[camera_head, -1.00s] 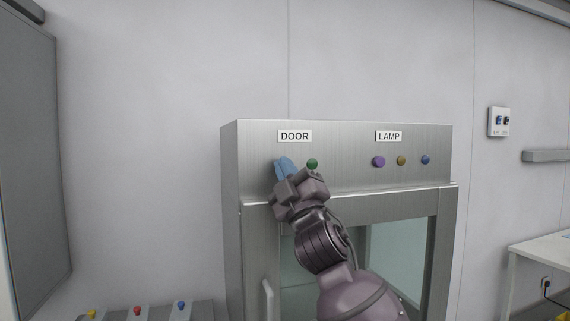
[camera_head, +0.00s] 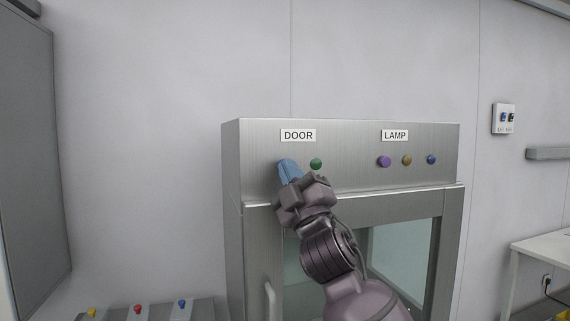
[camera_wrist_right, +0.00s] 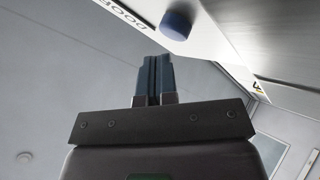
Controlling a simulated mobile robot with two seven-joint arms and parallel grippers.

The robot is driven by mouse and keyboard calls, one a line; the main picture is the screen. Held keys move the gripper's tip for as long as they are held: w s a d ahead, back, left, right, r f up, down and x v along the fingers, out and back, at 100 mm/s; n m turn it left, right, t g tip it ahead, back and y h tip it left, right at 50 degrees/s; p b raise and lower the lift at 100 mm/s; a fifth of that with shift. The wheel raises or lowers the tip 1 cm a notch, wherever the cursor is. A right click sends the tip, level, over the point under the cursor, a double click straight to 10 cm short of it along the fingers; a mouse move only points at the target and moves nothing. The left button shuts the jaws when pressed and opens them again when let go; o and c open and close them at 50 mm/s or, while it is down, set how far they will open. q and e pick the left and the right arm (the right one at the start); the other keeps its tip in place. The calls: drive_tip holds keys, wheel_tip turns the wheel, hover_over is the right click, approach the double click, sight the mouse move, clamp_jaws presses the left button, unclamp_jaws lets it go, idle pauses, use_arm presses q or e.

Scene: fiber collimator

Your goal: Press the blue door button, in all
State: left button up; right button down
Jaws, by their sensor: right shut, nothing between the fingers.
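The blue door button (camera_wrist_right: 177,25) shows in the right wrist view on the pale panel, close to the DOOR label (camera_wrist_right: 122,14). My right gripper (camera_wrist_right: 154,58) is shut and empty, its blue fingers side by side and pointing toward the panel. In that view the fingertips appear just short of the button, with a small gap. In the head view my right gripper (camera_head: 286,166) is in front of the panel below the DOOR label (camera_head: 298,135), and its fingers hide the blue door button. My left gripper is not in view.
A green button (camera_head: 316,163) sits just right of my fingers. Under the LAMP label (camera_head: 395,135) are purple (camera_head: 384,161), orange (camera_head: 407,160) and blue (camera_head: 431,159) buttons. A handle (camera_head: 270,300) and glass front are below. A box with several coloured buttons (camera_head: 138,309) stands lower left.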

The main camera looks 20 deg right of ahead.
drive_tip(key=shift+s+h+p, duration=0.3)
drive_tip(key=shift+s+p, duration=0.15)
drive_tip(key=shift+s, duration=1.4)
drive_tip(key=s+d+f+m+g+h, duration=0.15)
drive_tip(key=d+f+m+g, duration=0.25)
drive_tip(key=f, duration=1.3)
drive_tip(key=s+d+f+m+g+h, duration=0.1)
drive_tip(key=d+f+m+g+h, duration=0.25)
drive_tip(key=f, duration=1.35)
drive_tip(key=s+d+f+m+g, duration=0.2)
drive_tip(key=s+f+m+g, duration=0.1)
drive_tip(key=s+f, duration=0.8)
drive_tip(key=s+d+f+m+g+h, duration=0.1)
drive_tip(key=s+f+m+g, duration=0.2)
drive_tip(key=s+f, duration=0.9)
wheel_tip(320, 180, down, 4)
drive_tip(key=shift+d+r+g, duration=0.1)
drive_tip(key=shift+d+g, duration=0.25)
drive_tip(key=shift+g, duration=0.1)
drive_tip(key=shift+s+m, duration=0.1)
drive_tip(key=shift+m, duration=0.15)
